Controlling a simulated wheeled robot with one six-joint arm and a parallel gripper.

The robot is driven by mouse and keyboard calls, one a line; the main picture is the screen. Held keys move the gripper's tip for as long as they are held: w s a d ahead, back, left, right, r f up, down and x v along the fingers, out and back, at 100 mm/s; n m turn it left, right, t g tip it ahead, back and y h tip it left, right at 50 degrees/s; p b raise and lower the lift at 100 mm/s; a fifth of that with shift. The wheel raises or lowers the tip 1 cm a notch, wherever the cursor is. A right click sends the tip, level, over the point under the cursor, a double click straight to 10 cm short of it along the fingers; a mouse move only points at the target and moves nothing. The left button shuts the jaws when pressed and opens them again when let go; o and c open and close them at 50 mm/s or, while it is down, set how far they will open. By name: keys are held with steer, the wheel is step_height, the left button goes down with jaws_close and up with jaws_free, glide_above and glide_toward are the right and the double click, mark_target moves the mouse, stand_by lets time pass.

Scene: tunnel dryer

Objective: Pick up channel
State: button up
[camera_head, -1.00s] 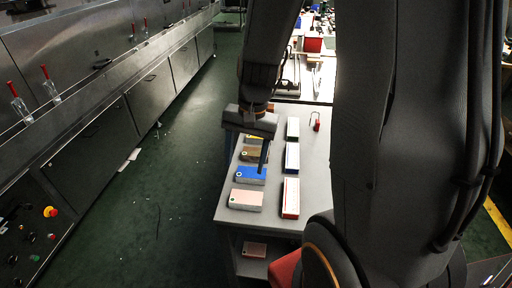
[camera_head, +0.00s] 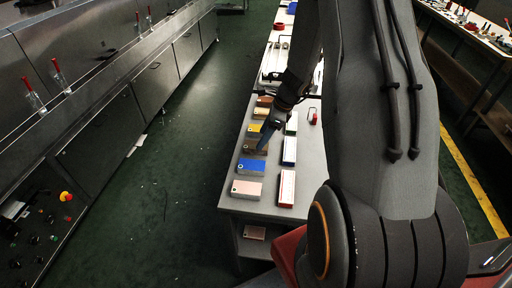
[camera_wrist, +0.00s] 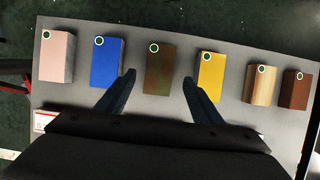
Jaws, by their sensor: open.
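None of the pieces can be told for certain as the channel. A row of blocks, each with a round ring mark, lies on the grey table (camera_wrist: 222,42). In the wrist view they are pink (camera_wrist: 57,56), blue (camera_wrist: 106,62), brown (camera_wrist: 160,70), yellow (camera_wrist: 211,76), tan (camera_wrist: 263,85) and red-brown (camera_wrist: 295,89). My gripper (camera_wrist: 159,82) is open and empty. Its fingertips point at the brown block, one on the blue side and one on the yellow side. In the head view my gripper (camera_head: 265,138) hangs over the row and partly hides the brown block (camera_head: 252,147).
A second row holds white-topped boxes, one red-sided (camera_head: 287,188) and one blue-sided (camera_head: 289,151). A small red looped object (camera_head: 312,117) stands at the table's right edge. Steel dryer cabinets (camera_head: 110,110) line the left across a green floor aisle. Another bench (camera_head: 475,60) is at right.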

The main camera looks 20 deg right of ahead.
mark_target(249, 147)
steer(key=p+x, duration=0.1)
steer(key=x, duration=0.2)
steer(key=shift+a, duration=0.25)
steer(key=shift+w+a+f+p, duration=0.2)
steer(key=shift+w+f+p, duration=0.1)
steer(key=shift+f, duration=0.3)
steer(key=shift+f+b, duration=0.25)
steer(key=shift+b, duration=0.05)
steer(key=shift+c, duration=0.2)
steer(key=c, duration=1.2)
steer(key=shift+r, duration=0.1)
